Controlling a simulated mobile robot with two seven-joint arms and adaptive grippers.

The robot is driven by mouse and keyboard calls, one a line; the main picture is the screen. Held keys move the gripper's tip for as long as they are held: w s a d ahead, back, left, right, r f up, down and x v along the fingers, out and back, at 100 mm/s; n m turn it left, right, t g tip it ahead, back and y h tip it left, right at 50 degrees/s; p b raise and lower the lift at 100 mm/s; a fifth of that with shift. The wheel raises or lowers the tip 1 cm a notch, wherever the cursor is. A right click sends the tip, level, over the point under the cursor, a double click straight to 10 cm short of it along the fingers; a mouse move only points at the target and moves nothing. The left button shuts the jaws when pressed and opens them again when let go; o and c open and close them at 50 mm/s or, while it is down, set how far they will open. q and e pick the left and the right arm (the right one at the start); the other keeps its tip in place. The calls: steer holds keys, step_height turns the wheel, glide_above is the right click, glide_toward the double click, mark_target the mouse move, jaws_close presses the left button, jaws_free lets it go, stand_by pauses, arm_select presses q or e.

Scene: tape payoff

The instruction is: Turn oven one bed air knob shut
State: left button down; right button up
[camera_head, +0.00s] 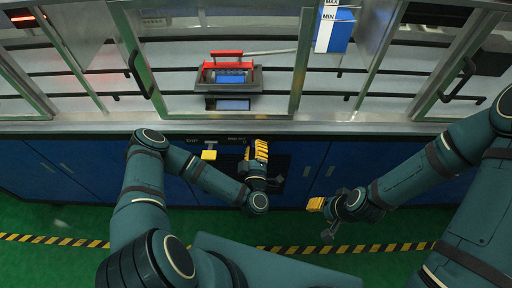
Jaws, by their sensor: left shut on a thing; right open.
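My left gripper (258,151) has yellow fingers and is at the dark control panel (228,164) on the front of the blue cabinet, below a small pale label. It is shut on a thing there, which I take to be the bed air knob. The fingers hide the knob, so its angle cannot be told. My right gripper (318,204) is open and empty, in front of the cabinet and to the right, apart from it.
A yellow block-like piece (209,155) is on the panel left of my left gripper. Above, a red-handled device (228,72) sits behind framed glass doors on the bench. A blue-and-white MAX/MIN container (335,30) is at upper right. Green floor (60,218) carries a yellow-black stripe.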

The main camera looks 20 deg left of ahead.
arm_select(q)
steer(key=shift+a+n, duration=0.1)
steer(key=shift+n, duration=0.6)
steer(key=shift+r, duration=0.1)
steer(key=c, duration=0.7)
jaws_free()
steer(key=shift+o, duration=0.2)
steer(key=v, duration=1.2)
